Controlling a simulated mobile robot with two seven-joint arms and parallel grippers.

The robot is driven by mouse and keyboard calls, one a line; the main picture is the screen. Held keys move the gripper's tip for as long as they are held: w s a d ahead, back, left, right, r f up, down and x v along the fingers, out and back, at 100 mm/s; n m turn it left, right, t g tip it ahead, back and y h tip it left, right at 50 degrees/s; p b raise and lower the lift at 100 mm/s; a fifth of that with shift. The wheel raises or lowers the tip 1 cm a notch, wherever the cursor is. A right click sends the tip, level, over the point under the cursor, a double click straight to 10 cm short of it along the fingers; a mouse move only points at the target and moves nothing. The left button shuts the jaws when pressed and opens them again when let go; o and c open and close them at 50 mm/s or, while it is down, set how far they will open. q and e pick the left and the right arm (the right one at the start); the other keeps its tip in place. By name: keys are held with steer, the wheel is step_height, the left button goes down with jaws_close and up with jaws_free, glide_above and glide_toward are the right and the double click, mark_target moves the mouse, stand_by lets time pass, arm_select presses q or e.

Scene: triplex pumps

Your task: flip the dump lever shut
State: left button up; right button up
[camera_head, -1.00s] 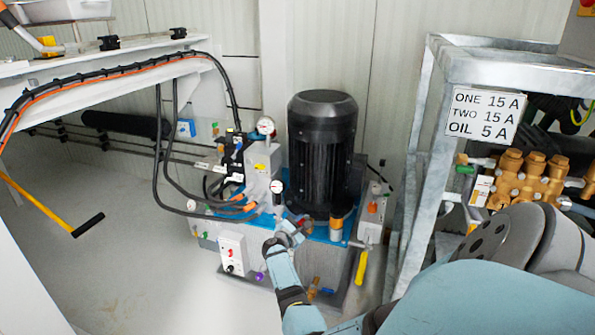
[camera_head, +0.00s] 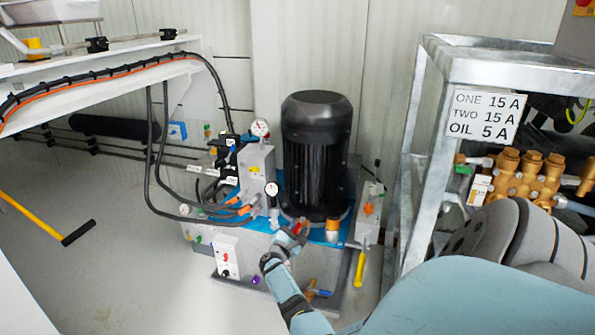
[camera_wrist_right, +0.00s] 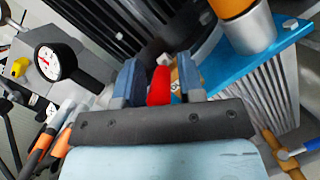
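A small red lever handle (camera_head: 298,228), which I take to be the dump lever, sits on the blue-topped power unit in front of the black motor. In the right wrist view the red handle (camera_wrist_right: 159,86) stands between my two blue fingers. My right gripper (camera_head: 290,238) reaches it from the front; in the wrist view the gripper (camera_wrist_right: 160,78) is open around the handle, close to the left finger, with a narrow gap on the right. The lever's base is hidden behind the gripper. My left gripper is not in view.
The black motor (camera_head: 317,150) rises right behind the gripper. Pressure gauges (camera_head: 271,189) and black hoses lie to the left. A yellow-handled lever (camera_head: 359,268) hangs at the right, near the galvanised frame (camera_head: 425,150). The floor at the left is mostly clear.

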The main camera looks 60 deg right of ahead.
steer(key=shift+o, duration=0.3)
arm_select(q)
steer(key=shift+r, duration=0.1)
arm_select(e)
steer(key=shift+r, duration=0.1)
steer(key=shift+r+p, duration=0.35)
steer(key=shift+r, duration=0.05)
step_height(320, 180, up, 12)
steer(key=p, duration=0.7)
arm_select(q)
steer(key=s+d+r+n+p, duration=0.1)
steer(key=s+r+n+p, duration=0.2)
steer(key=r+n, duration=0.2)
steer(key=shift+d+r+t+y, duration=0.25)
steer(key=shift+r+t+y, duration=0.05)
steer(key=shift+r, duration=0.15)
arm_select(e)
step_height(320, 180, up, 7)
glide_above(298, 227)
steer(key=shift+a, duration=0.1)
